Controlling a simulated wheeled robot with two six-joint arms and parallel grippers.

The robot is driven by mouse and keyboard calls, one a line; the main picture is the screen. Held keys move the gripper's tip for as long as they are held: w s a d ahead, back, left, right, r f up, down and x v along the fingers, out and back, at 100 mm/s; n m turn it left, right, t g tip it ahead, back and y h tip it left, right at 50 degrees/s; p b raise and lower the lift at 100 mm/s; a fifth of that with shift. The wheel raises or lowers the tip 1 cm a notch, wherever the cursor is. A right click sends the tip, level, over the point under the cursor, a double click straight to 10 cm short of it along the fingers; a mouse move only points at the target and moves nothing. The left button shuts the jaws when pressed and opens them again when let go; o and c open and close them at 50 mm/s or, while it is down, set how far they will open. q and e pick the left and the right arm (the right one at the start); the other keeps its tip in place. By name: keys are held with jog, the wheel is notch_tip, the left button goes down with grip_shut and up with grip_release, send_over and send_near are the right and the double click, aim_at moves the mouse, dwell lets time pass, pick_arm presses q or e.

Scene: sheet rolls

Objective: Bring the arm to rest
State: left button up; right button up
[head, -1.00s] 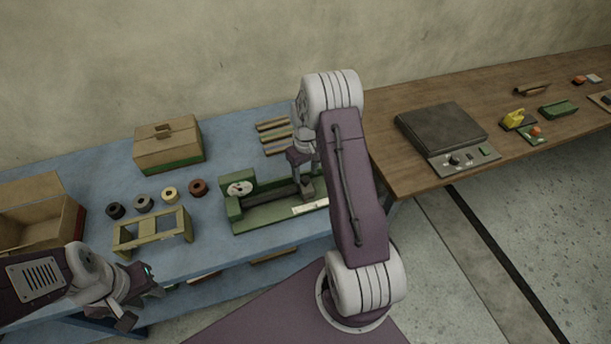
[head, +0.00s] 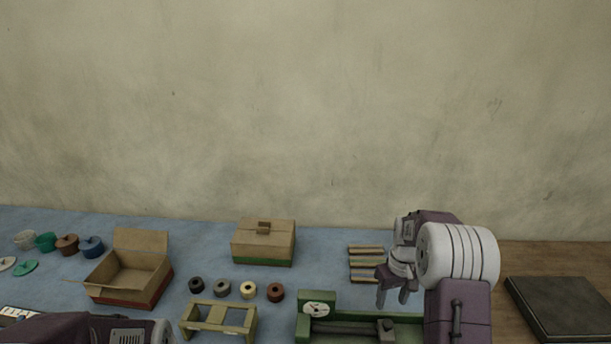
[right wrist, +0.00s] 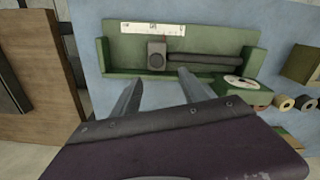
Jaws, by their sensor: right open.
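My right gripper (head: 395,298) is open and empty, above and behind the right part of a green device with a dial (head: 317,309). In the right wrist view its two fingers (right wrist: 160,88) are spread, with nothing between them. The same green device (right wrist: 120,62) lies beyond the fingertips, with a dark rod, a grey block and a white marked strip in it. Of my left arm only a dark link and a pale joint show at the bottom left of the head view; its gripper is out of frame.
On the blue table stand an open box (head: 152,285), a closed box (head: 263,243), several small rolls (head: 248,290), a yellowish frame (head: 190,318) and wooden strips (head: 366,251). A brown table with a dark plate (head: 565,305) is at right.

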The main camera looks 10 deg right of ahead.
jog(key=s+a+r+n, duration=0.1)
jog(key=s+a+r, duration=0.15)
jog(key=a, duration=0.25)
jog(key=s+a+r+n, duration=0.1)
jog(key=a+r, duration=0.3)
jog(key=a, duration=0.1)
jog(key=s+a+f+m, duration=0.1)
jog(key=s+a+f, duration=0.1)
jog(key=s, duration=0.4)
jog(key=s+a+f+m+t, duration=0.1)
jog(key=s+a+f, duration=0.1)
jog(key=s, duration=0.5)
jog(key=shift+s+a+f+m, duration=0.15)
jog(key=shift+a+f+m, duration=0.1)
jog(key=shift+m, duration=0.15)
